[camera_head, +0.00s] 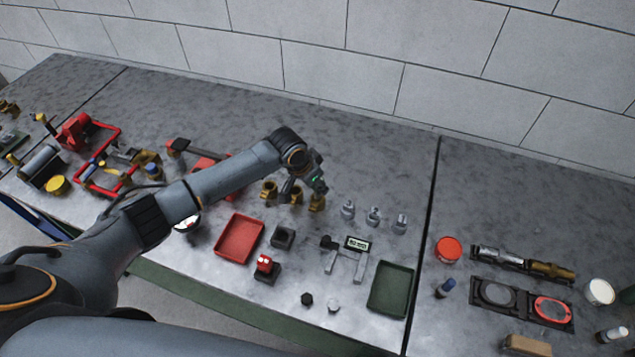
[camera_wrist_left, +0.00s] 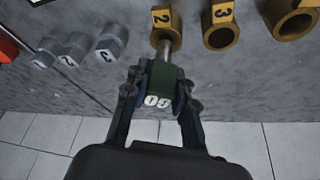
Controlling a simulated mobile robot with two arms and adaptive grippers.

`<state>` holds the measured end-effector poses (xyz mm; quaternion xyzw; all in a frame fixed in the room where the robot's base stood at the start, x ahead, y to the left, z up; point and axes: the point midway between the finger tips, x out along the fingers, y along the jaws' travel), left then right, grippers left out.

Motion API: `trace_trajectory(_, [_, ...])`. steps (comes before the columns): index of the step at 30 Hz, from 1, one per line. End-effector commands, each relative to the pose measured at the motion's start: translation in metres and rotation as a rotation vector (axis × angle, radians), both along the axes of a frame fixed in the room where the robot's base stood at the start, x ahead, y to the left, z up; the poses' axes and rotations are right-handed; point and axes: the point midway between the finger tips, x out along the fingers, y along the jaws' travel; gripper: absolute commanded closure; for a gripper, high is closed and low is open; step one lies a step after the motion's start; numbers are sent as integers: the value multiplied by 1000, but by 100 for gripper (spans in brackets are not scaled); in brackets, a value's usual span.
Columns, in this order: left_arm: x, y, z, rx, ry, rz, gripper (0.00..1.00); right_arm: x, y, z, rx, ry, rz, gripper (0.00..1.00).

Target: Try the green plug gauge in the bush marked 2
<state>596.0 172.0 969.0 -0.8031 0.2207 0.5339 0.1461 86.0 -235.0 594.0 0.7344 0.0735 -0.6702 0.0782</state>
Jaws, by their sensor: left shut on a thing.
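My left gripper (camera_wrist_left: 160,95) is shut on the green plug gauge (camera_wrist_left: 165,80), whose near end carries a white mark reading like GO. The gauge's silver pin (camera_wrist_left: 172,47) points at the brass bush marked 2 (camera_wrist_left: 163,28) and meets its lower face; I cannot tell whether or how deep it is inside. In the head view the left gripper (camera_head: 312,183) is just above the rightmost brass bush (camera_head: 317,203), with a little green showing. The bush marked 3 (camera_wrist_left: 221,28) stands beside it. My right gripper is out of view.
Another, larger brass bush (camera_wrist_left: 290,18) stands past bush 3. Grey numbered pieces (camera_head: 373,216) stand right of the bushes. A red tray (camera_head: 239,239), a small display stand (camera_head: 357,245) and a green tray (camera_head: 391,289) lie nearer the front. The bench behind the bushes is clear.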

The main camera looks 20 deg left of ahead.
Motion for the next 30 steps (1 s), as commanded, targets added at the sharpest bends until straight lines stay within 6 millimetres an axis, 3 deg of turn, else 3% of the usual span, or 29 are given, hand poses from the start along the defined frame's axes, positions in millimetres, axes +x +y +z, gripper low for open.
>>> trace_trajectory(30, [1,0,-6,-2,-3,0,100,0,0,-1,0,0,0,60])
